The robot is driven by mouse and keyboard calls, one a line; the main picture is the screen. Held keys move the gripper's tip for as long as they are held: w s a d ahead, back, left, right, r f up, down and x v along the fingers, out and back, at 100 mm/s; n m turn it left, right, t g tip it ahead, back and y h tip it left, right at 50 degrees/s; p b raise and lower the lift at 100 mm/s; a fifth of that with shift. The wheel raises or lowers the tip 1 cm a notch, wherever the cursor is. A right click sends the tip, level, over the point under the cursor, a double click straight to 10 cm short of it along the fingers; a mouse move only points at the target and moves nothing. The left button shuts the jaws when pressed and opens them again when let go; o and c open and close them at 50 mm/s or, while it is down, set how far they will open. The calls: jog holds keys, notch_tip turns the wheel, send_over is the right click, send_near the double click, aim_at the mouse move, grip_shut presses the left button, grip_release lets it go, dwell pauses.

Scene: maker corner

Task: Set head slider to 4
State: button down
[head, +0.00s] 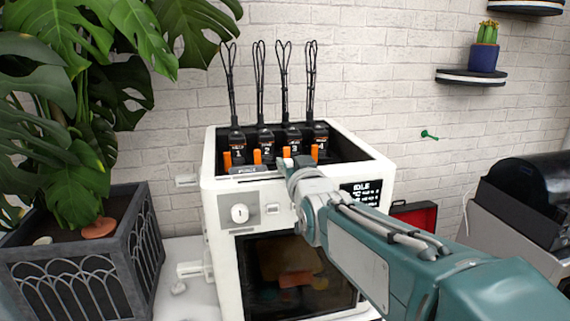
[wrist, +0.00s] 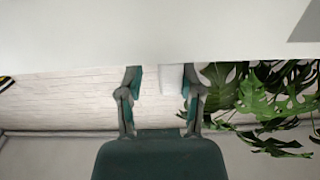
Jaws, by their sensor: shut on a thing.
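The white printer (head: 383,172) stands on the table with a row of black heads labelled 1 (head: 238,153), 2 (head: 266,151), 3 (head: 294,150) and 4 (head: 319,148). Orange tabs stand in front of them. My gripper (head: 290,168) is at the printer's upper front edge, near the third tab. In the wrist view its fingers (wrist: 162,80) stand apart around a pale block (wrist: 173,78), which lies close to the right finger. The gripper is shut on this part, seemingly the slider's handle. In the head view my gripper hides the slider, so its setting cannot be read.
A dial (head: 239,213) marked 1 and a display (head: 366,194) reading IDLE are on the printer's front. A potted plant (head: 75,235) crowds the left. A black machine (head: 520,205) stands at right. A cactus shelf (head: 470,77) is on the wall.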

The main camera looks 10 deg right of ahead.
jog(key=shift+a+h, duration=0.4)
jog(key=shift+a, duration=0.35)
jog(key=c, duration=0.8)
grip_release()
jog(key=shift+o, duration=1.2)
jog(key=shift+d, duration=1)
jog(key=shift+s+a, duration=0.1)
jog(key=shift+a, duration=0.75)
jog(key=s, duration=1.2)
jog(key=shift+f, duration=0.1)
